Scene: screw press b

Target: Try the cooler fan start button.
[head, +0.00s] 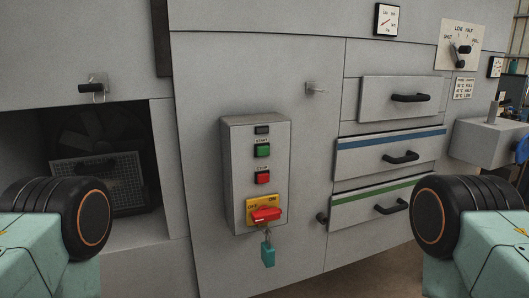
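A grey control box (236,180) is mounted on the machine's front panel, in the middle of the head view. A green button (262,151) under a START label sits in its upper part. A red button (262,178) under what looks like a STOP label is below it. At the bottom, a red switch handle (266,215) lies roughly level on a yellow plate marked OFF and ON. A teal padlock (268,254) hangs beneath the handle. The small dark plate (262,130) at the top is too small to read. Neither gripper is in view; only my arm links show at both lower sides.
Several drawers with black handles are right of the box, including a blue-striped one (375,158). A small hook (315,89) projects above right of the box. An open compartment (170,205) is at left. A selector dial (462,50) is at upper right.

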